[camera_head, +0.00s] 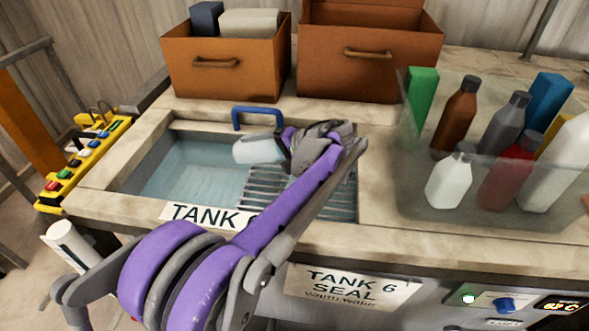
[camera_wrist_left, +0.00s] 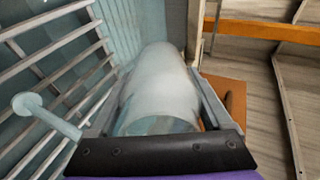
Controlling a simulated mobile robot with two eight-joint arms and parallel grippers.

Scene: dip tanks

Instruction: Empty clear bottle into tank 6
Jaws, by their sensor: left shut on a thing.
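My left gripper (camera_head: 284,147) reaches over the tank and is shut on a pale clear bottle (camera_head: 258,150). The bottle lies tilted close to level, its free end pointing left over the water. It fills the space between the fingers in the left wrist view (camera_wrist_left: 158,88). I cannot tell whether liquid is in it or running out. Tank 6 (camera_head: 185,172) is a basin of pale blue water with a slatted metal rack (camera_head: 335,197) at its right side. My arm hides part of the tank and its front label (camera_head: 207,215). My right gripper is not in view.
Two brown boxes (camera_head: 225,75) (camera_head: 370,60) stand behind the tank. A blue handle (camera_head: 257,112) rises at its back edge. A clear bin (camera_head: 410,185) of several bottles stands right. A yellow button panel (camera_head: 85,160) is left. A sign (camera_head: 352,288) reads "TANK 6 SEAL".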

